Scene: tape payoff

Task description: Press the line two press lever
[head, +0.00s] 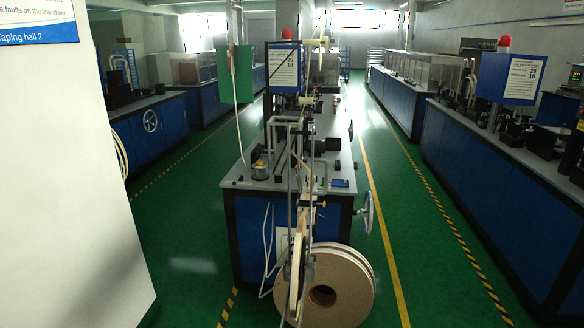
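A blue taping machine (275,225) with a grey top stands in the middle of the head view, some way ahead of me. Upright posts, thin rods and cream-coloured bars (314,44) crowd its near end. I cannot tell which part is the press lever, and no readable label marks line two. A second blue machine line (495,185) runs along the right. Neither of my grippers is in view.
A white wall or panel (75,170) fills the near left, its sign (38,22) reading "Taping hall 2". Large tape reels (345,285) stand at the middle machine's near end. Green aisles (385,200) with yellow lines are clear on both sides.

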